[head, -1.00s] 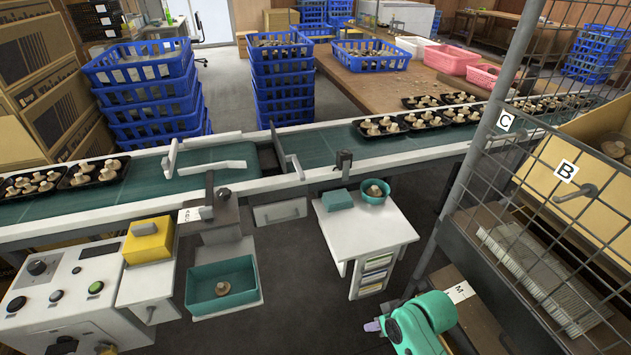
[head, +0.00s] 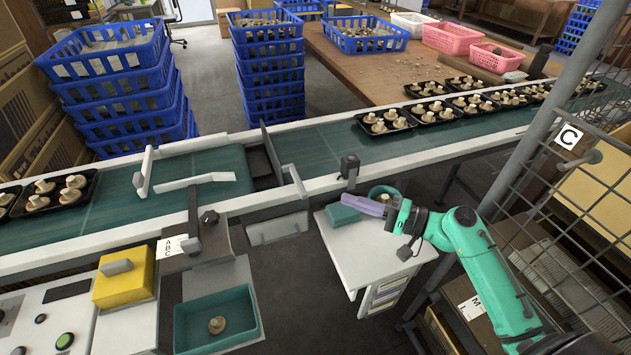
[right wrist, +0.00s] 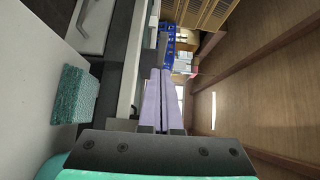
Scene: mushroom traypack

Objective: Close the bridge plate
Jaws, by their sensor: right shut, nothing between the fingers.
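The bridge plate appears to be the dark, narrow panel (head: 270,147) at the gap between the two green belts. It looks tilted up, with a pale bar (head: 298,181) at its front end. A dark recess (head: 264,172) shows to its left. My right gripper (head: 368,205) has its lilac fingers shut and empty. It is above the small white cabinet, to the right of the plate and apart from it. In the right wrist view the two fingers (right wrist: 157,100) lie together, pointing along the conveyor's side rail (right wrist: 130,70). My left gripper is not in view.
A black post (head: 349,172) stands on the near rail close to my right fingers. Mushroom trays (head: 385,122) stand on the right belt. A wire cage (head: 575,190) is at right.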

